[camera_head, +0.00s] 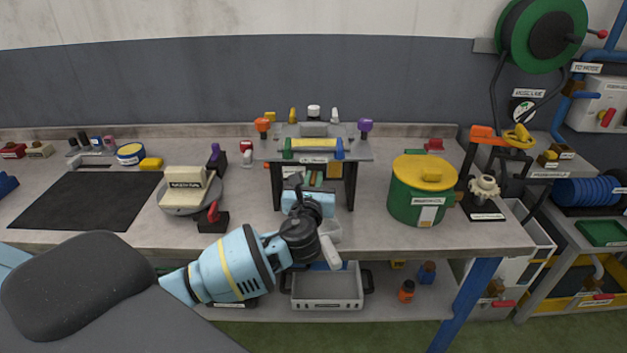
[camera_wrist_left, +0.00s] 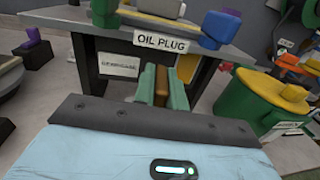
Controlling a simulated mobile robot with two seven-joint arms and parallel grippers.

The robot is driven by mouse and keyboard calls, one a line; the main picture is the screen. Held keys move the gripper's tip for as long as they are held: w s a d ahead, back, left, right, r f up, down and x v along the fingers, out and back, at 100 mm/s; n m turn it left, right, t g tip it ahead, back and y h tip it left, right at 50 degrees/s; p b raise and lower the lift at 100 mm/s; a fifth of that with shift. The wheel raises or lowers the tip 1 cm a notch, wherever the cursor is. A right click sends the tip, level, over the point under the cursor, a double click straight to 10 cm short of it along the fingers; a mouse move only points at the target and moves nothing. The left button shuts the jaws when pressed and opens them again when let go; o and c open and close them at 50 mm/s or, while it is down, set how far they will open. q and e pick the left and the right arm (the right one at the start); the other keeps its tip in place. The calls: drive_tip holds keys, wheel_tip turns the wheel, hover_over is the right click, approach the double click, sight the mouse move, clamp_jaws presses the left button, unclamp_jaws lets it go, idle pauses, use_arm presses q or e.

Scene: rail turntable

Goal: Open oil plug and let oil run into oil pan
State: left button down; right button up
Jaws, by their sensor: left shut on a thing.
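A small raised bench (camera_head: 360,155) in the head view carries the sign OIL PLUG (camera_wrist_left: 161,42), readable in the left wrist view. A second sign, GEARCASE, is on the panel behind. My left gripper (camera_wrist_left: 163,88) reaches in below the sign. Its green fingers are shut on an upright brown piece (camera_wrist_left: 162,76), apparently the oil plug. My wrist hides much of this spot in the head view, where the gripper (camera_head: 314,179) also shows. A grey open bin (camera_head: 327,305) stands on the lower shelf; I cannot tell if it is the oil pan. My right gripper is not in view.
A green drum with a yellow lid (camera_head: 419,205) stands right of the raised bench. A grey scale-like device (camera_head: 187,196) stands left of it. A black mat (camera_head: 75,200) lies at the far left. A vice-like tool (camera_head: 485,190) is at the right end.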

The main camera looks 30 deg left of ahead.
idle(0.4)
use_arm(q)
drive_tip(key=c, duration=1.4)
unclamp_jaws()
drive_tip(key=shift+c, duration=0.2)
drive_tip(key=v, duration=0.7)
drive_tip(key=shift+s+d, duration=0.2)
drive_tip(key=shift+s, duration=0.1)
